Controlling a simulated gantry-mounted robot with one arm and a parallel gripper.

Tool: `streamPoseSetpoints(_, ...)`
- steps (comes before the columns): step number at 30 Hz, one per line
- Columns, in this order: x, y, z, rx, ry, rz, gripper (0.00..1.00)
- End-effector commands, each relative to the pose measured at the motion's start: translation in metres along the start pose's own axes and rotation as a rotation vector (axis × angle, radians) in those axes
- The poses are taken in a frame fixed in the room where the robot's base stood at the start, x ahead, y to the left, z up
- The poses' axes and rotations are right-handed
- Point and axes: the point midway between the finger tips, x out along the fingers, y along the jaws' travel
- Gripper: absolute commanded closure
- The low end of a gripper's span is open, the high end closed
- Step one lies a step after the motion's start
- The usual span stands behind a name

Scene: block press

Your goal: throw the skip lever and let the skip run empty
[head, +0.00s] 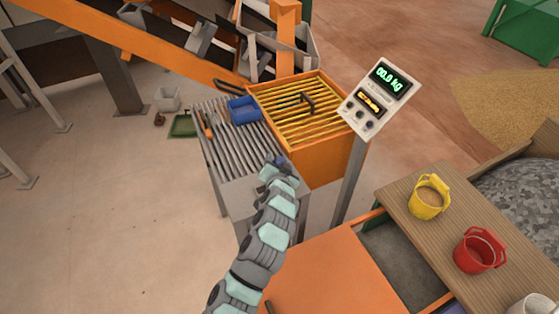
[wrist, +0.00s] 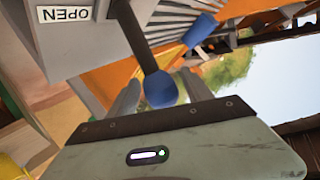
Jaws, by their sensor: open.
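In the wrist view a lever with a dark shaft and a blue knob (wrist: 161,90) hangs from a grey housing (wrist: 78,40) with an OPEN label. My gripper (wrist: 158,92) is open, with one finger on each side of the knob. I cannot tell whether either finger touches it. In the head view my gripper (head: 279,172) is at the front of the grey slatted table, and the lever is not clear there. An orange box with a yellow grate (head: 300,110) stands just beyond. I cannot tell for sure which container is the skip.
A display on a post (head: 380,90) reads 00.0 kg, right of the arm. A yellow bucket (head: 428,198) and a red bucket (head: 478,250) stand on a wooden bench at right. Open floor lies left.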

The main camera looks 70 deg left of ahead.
Motion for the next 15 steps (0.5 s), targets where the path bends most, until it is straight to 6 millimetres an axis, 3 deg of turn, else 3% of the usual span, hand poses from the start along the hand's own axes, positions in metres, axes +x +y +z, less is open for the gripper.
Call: streamPoseSetpoints(15,-0.074,0.001,0.000,0.000,0.001,0.002,0.41)
